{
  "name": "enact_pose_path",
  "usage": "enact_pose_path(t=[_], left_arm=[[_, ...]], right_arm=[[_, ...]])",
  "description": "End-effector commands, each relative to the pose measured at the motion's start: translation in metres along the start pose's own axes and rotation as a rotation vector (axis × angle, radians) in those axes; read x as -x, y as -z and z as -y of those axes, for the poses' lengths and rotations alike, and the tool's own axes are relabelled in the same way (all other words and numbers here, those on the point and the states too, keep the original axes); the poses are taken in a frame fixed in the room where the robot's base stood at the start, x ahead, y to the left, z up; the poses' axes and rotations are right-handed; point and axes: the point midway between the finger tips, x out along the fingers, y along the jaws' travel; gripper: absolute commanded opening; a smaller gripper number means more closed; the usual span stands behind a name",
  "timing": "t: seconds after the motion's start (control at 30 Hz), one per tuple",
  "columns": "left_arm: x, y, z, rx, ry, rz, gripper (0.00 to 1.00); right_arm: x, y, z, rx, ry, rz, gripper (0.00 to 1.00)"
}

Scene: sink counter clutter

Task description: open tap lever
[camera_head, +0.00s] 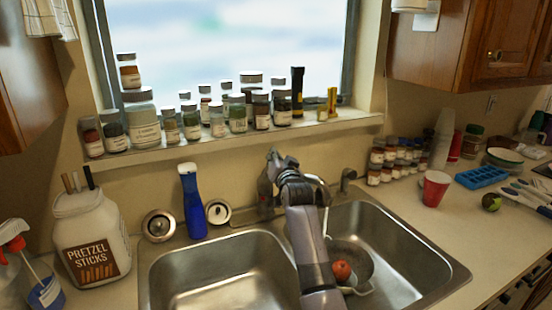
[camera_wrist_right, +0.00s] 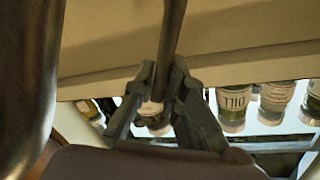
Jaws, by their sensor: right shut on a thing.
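The tap stands behind the double sink, its curved spout (camera_head: 326,189) showing to the right of my right arm in the head view. My right gripper (camera_head: 272,157) is at the tap, above the back rim of the sink, and my arm hides much of the tap. In the right wrist view a dark, slim rod, the tap lever (camera_wrist_right: 172,38), runs down between the two fingers of my right gripper (camera_wrist_right: 166,75), which are closed on it. The lever's far end is hidden by the fingers. My left gripper is not in view.
A blue bottle (camera_head: 191,203) stands left of the tap. Many jars line the window sill (camera_head: 230,146) above. A pan with a red fruit (camera_head: 342,270) lies in the right basin. A pretzel jar (camera_head: 92,240) is at left; a red cup (camera_head: 435,188) is at right.

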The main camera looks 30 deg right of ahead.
Motion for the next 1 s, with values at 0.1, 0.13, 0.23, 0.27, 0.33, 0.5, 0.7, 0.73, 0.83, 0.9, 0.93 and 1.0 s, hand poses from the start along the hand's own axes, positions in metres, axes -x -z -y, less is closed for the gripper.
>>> enact_pose_path(t=[0.1, 0.13, 0.23, 0.27, 0.33, 0.5, 0.7, 0.73, 0.83, 0.9, 0.93, 1.0], left_arm=[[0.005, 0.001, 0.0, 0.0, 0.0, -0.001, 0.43], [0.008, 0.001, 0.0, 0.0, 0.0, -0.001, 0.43], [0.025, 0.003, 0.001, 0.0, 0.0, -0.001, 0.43], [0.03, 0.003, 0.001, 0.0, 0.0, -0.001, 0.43], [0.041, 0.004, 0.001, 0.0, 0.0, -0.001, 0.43], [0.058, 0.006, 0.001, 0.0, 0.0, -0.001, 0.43], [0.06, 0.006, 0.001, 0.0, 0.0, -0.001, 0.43], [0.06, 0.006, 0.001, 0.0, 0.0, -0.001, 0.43], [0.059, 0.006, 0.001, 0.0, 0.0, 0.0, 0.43], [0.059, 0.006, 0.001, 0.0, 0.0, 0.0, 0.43], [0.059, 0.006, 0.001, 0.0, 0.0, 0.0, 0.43], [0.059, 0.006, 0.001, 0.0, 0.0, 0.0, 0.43]], right_arm=[[-0.001, 0.001, 0.001, 0.012, -0.006, 0.009, 0.0], [-0.001, 0.002, 0.002, 0.019, -0.008, 0.014, 0.0], [-0.004, 0.006, 0.008, 0.061, -0.024, 0.043, 0.0], [-0.005, 0.006, 0.01, 0.076, -0.03, 0.056, 0.0], [-0.008, 0.006, 0.014, 0.116, -0.045, 0.085, 0.0], [-0.014, 0.003, 0.02, 0.203, -0.078, 0.146, 0.0], [-0.016, -0.003, 0.02, 0.24, -0.092, 0.171, 0.0], [-0.016, -0.003, 0.02, 0.24, -0.092, 0.171, 0.0], [-0.016, -0.003, 0.019, 0.239, -0.092, 0.17, 0.0], [-0.016, -0.003, 0.019, 0.239, -0.092, 0.17, 0.0], [-0.016, -0.003, 0.019, 0.239, -0.092, 0.17, 0.12], [-0.016, -0.003, 0.019, 0.237, -0.092, 0.17, 0.17]])
